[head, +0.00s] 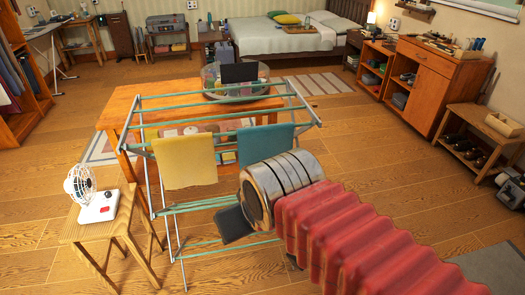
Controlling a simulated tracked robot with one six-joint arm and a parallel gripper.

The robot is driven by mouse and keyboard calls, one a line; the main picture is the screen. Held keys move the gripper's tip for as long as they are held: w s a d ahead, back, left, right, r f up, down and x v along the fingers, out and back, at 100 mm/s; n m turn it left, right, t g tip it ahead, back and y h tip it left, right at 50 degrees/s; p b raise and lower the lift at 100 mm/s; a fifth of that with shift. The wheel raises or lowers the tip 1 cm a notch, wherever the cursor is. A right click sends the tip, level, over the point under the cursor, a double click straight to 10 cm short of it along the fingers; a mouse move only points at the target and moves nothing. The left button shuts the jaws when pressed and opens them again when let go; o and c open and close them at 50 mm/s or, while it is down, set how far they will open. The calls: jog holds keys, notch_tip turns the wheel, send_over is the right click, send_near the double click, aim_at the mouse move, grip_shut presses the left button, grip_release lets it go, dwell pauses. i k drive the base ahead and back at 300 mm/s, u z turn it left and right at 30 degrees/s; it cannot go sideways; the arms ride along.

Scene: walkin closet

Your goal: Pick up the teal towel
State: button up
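The teal towel (263,141) hangs over a rail of the drying rack (151,150), right of a yellow towel (186,163) on the same rack. My arm reaches in from the lower right, and its end covers the lower right part of the teal towel in the picture. My gripper (236,224) shows only as a dark piece at the arm's end, lower in the picture than the teal towel. Its fingers are mostly hidden, so I cannot tell whether it is open or whether it touches the rack.
A wooden table (118,110) with a round glass-like tray stands behind the rack. A stool (78,232) with a white fan (88,195) is at the left. A wooden cabinet (432,88) and a shoe bench (487,128) stand at the right. Floor between rack and cabinet is clear.

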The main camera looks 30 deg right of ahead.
aim_at(255, 143)
jog(key=z, duration=0.05)
jog(key=i, duration=1)
jog(key=u, duration=0.05)
